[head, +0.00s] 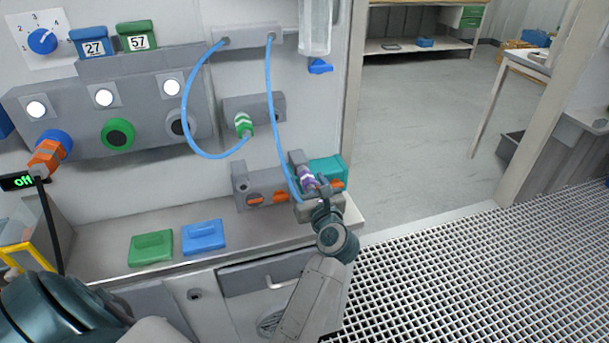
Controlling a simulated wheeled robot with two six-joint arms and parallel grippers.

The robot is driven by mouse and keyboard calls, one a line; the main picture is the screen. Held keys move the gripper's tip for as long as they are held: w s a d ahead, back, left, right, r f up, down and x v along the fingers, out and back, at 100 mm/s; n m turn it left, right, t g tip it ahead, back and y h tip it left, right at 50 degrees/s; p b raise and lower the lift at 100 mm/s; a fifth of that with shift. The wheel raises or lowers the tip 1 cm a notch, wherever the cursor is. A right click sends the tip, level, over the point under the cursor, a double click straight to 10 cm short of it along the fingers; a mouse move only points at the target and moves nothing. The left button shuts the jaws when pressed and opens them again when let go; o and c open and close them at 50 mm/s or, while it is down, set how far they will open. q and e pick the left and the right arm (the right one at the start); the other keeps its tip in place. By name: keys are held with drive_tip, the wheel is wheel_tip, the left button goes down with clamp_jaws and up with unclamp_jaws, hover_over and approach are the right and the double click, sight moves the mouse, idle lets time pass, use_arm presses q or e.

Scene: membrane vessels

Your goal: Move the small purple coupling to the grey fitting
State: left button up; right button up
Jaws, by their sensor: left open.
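The small purple coupling (306,178), with pale bands, sits tilted at the right part of the grey block on the bench. A blue hose (271,110) runs down to near it; their join is hidden. My left gripper (314,190) is open, right at the coupling's lower end; I cannot tell whether its fingers touch it. A grey wall block (262,107) holds a green-banded coupling and shows another port at its right. I cannot tell for sure which port is the grey fitting. My right gripper is not in view.
The grey bench block (265,187) has orange parts, with a teal block (327,169) beside it. A green block (151,248) and a blue block (203,237) lie on the bench. A second blue hose (187,110) loops at the wall. The grated floor (480,260) at right is clear.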

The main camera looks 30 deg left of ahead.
use_arm(q)
clamp_jaws()
drive_tip(key=shift+v, duration=1.65)
drive_tip(key=shift+s+d+f+b, duration=0.2)
drive_tip(key=shift+s+d+b, duration=0.1)
drive_tip(key=shift+d+b, duration=0.15)
drive_tip(key=shift+v, duration=0.85)
drive_tip(key=shift+a+r, duration=0.1)
drive_tip(key=shift+r+p+x, duration=0.15)
drive_tip(key=shift+x, duration=0.65)
drive_tip(key=shift+r+p+x, duration=0.1)
drive_tip(key=shift+p+x, duration=0.05)
drive_tip(key=shift+x, duration=0.65)
drive_tip(key=shift+w+f, duration=0.1)
drive_tip(key=shift+w, duration=0.1)
